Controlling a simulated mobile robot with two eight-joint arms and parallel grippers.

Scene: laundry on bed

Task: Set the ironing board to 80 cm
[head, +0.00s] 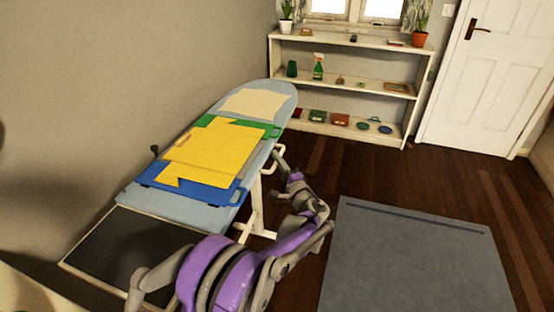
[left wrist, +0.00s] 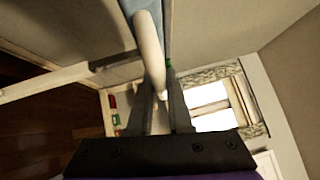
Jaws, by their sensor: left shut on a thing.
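The ironing board (head: 205,116) stands along the left wall with a light blue cover and white legs (head: 256,205) below. My left arm comes in from the lower left and reaches up along the board's right side. My left gripper (head: 280,158) is at the board's right edge, partly hidden by its own wrist. In the left wrist view its two dark fingers (left wrist: 167,105) are shut on a pale rounded bar (left wrist: 149,48) beside the light blue cover. I cannot tell exactly which part of the board this bar is. My right gripper is not in view.
Yellow, green and blue folded boards (head: 215,150) and a cream cloth (head: 255,103) lie on the ironing board. A dark rest panel (head: 125,245) is at its near end. A white shelf (head: 345,85) stands behind. A grey mat (head: 410,260) lies on the wood floor at right.

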